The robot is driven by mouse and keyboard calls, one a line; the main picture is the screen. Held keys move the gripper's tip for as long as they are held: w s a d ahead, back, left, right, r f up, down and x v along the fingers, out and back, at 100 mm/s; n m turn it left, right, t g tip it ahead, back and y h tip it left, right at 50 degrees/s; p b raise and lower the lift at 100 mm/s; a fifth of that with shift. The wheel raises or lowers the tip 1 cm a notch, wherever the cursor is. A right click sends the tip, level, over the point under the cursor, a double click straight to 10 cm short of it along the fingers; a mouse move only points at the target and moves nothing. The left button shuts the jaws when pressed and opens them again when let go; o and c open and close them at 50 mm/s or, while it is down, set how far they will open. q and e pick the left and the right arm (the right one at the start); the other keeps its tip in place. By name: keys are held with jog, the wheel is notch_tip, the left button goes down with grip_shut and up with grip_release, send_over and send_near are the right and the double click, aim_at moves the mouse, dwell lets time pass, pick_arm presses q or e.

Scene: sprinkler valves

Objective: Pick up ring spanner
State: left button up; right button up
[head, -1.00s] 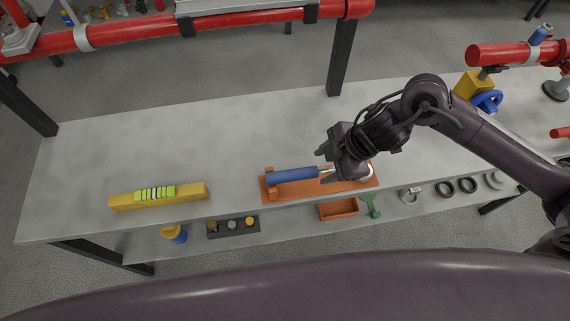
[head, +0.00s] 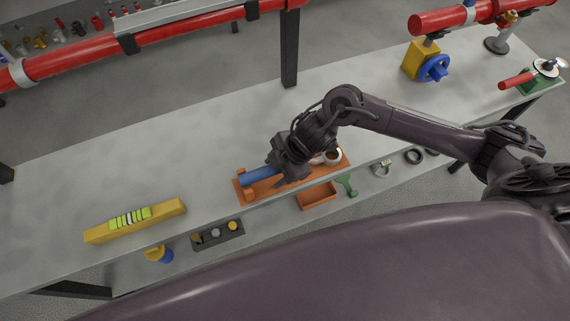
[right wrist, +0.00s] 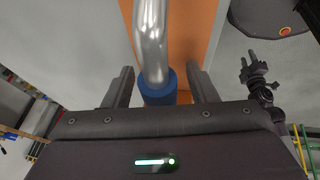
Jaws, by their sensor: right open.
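The ring spanner has a blue handle (head: 257,175) and a pale metal ring end (head: 332,157). It lies on an orange holder (head: 268,189) on the grey bench. My right gripper (head: 280,172) is over the spanner's middle and hides part of it. In the right wrist view its open fingers (right wrist: 161,88) stand on either side of the spanner, where the metal shaft (right wrist: 152,40) meets the blue handle (right wrist: 158,86). I see gaps on both sides. What seems to be my left gripper (right wrist: 250,68) shows small at the right of that view; its jaws are unclear.
A yellow block with green strips (head: 135,220) lies to the left. A lower shelf carries a dark tray (head: 217,234), an orange bin (head: 317,196) and a green tool (head: 346,185). A yellow valve with a blue handwheel (head: 432,68) stands at the back right. The bench behind the holder is clear.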

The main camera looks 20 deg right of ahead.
jog(key=c, duration=1.1)
pick_arm(q)
jog(key=shift+w+d, duration=0.1)
jog(key=shift+d, duration=0.1)
pick_arm(e)
grip_shut()
pick_arm(q)
jog(key=shift+d, duration=0.1)
pick_arm(e)
jog(key=shift+r, duration=0.1)
